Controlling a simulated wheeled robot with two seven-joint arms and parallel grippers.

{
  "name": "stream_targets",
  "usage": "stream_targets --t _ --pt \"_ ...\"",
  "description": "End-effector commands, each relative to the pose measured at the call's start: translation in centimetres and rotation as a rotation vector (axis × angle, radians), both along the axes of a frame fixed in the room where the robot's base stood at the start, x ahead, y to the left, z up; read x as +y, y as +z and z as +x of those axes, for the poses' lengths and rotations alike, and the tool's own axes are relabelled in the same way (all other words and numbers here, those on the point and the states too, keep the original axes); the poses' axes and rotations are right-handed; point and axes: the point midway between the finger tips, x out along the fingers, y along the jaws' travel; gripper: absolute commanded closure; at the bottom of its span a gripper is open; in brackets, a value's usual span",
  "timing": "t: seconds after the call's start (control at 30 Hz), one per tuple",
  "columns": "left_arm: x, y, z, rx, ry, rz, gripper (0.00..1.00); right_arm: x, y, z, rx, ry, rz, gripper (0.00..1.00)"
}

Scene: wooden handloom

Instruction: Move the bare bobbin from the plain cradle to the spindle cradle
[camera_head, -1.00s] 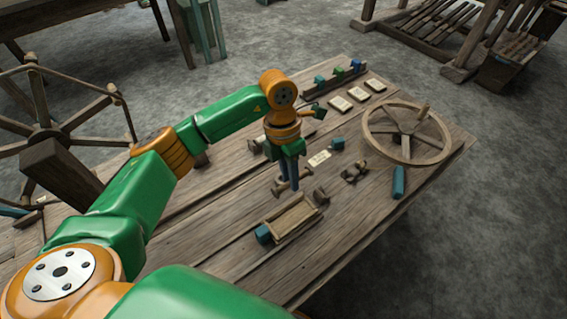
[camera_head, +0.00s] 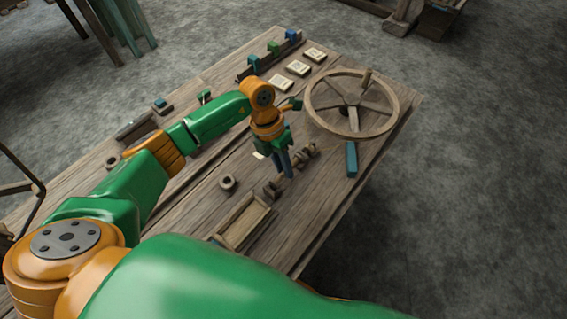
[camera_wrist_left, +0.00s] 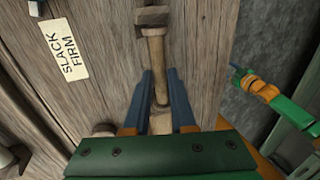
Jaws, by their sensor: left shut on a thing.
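The bare bobbin (camera_wrist_left: 156,65) is a plain light-brown wooden shaft between the blue fingers of my left gripper (camera_wrist_left: 160,95) in the left wrist view. Its far end is at a square dark wooden block (camera_wrist_left: 152,17); I cannot tell whether it rests in it. In the head view my left gripper (camera_head: 285,165) points down, shut, between two small wooden cradle parts, a near one (camera_head: 270,190) and a far one (camera_head: 309,150). The gripper hides most of the bobbin there. A small round wooden piece (camera_head: 228,183) stands to the left.
An open wooden tray (camera_head: 243,222) lies on the table (camera_head: 330,195) in front of the gripper. A spoked wheel (camera_head: 351,104) and a teal block (camera_head: 351,158) are at the right. Cards (camera_head: 298,68) and a rack of coloured pieces (camera_head: 270,50) lie behind. A SLACK/FIRM label (camera_wrist_left: 63,50) lies nearby.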

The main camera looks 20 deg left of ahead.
Motion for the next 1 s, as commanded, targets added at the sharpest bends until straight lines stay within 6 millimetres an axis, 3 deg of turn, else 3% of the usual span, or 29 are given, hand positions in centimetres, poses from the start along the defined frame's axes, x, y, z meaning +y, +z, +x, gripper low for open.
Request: stream_targets --t 0.1,0.37,0.4,0.5,0.8,1.0 --pt "0.0 -1.3 0.0 -0.001 0.0 0.0 1.0 0.0 -1.2 0.0 0.0 0.0 0.0 0.43" --pt "0.0 -1.2 0.0 -0.001 -0.001 0.0 1.0 0.0 -1.0 0.0 0.0 0.0 0.0 0.43" --pt "0.0 -1.2 0.0 -0.001 -0.001 0.0 0.66 0.0 -1.0 0.0 0.0 0.0 0.0 0.43" --pt "0.0 -1.2 0.0 -0.001 -0.001 0.0 0.42 0.0 -1.0 0.0 0.0 -0.001 0.0 0.43" --pt "0.1 -0.9 0.1 -0.001 -0.001 0.0 0.42 0.0 -0.9 0.0 0.0 -0.001 0.001 0.43" --pt "1.2 3.0 0.6 -0.005 0.001 0.0 0.42 0.0 -0.5 0.0 -0.001 0.0 0.001 0.43"
